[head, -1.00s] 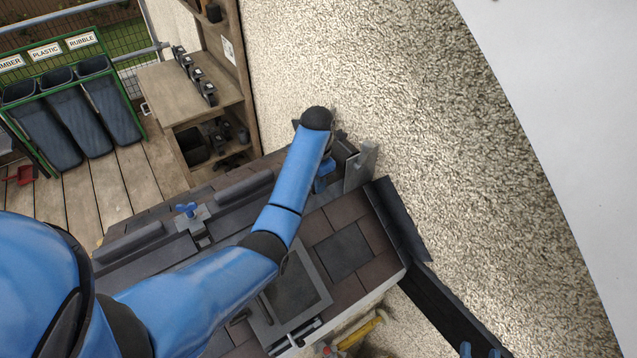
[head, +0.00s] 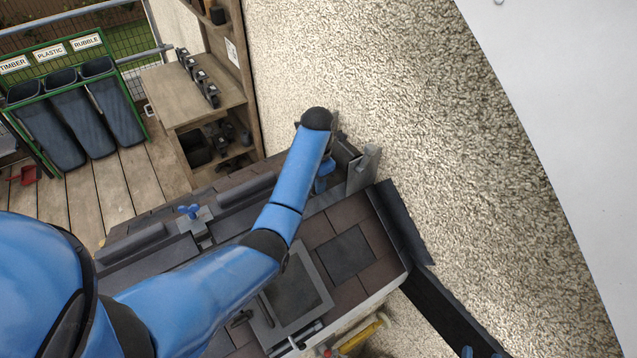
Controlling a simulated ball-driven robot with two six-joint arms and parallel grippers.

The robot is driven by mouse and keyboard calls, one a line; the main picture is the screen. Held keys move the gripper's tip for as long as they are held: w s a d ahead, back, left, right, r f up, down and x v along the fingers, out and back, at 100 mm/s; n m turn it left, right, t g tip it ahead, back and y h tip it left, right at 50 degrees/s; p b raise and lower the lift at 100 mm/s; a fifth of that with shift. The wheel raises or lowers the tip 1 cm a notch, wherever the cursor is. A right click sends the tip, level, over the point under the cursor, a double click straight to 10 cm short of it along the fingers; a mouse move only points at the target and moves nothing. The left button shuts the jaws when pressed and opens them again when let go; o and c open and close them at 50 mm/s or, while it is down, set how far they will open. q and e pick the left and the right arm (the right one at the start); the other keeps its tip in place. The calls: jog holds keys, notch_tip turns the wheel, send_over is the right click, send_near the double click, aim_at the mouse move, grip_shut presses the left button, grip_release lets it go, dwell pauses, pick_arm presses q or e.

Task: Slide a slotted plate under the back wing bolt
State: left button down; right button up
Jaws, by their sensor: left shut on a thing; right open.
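My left arm reaches across the roof from the left. My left gripper (head: 344,152) is at the far right end of the ridge, partly behind its own black wrist. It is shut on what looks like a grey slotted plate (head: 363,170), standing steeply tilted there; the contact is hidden. A blue wing bolt (head: 325,171) shows right beside the forearm, partly covered by it. Another blue wing bolt (head: 188,210) stands nearer on the ridge, with a grey plate (head: 200,223) at its base. My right gripper (head: 482,353) is open at the bottom edge, mostly cut off.
Dark ridge pieces (head: 246,192) lie along the roof top. Brown tiles (head: 343,213) and a skylight (head: 322,283) are on the near slope. A rough wall (head: 430,130) rises close behind the gripper. A wooden shelf (head: 195,98) and bins (head: 85,110) stand beyond.

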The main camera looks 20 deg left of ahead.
pick_arm(q)
jog(key=shift+w+a, duration=0.4)
jog(key=shift+a, duration=0.1)
dwell(0.7)
jog(key=shift+w+a+f+b, duration=0.15)
jog(key=shift+w+a+b, duration=0.05)
jog(key=shift+w+a, duration=0.2)
jog(key=shift+w+a+f+b, duration=0.15)
jog(key=shift+w+a, duration=0.15)
jog(key=shift+a, duration=0.2)
dwell(1.7)
jog(key=c, duration=1.1)
grip_release()
jog(key=shift+o, duration=0.2)
jog(key=shift+r+p, duration=0.4)
jog(key=shift+r, duration=2.6)
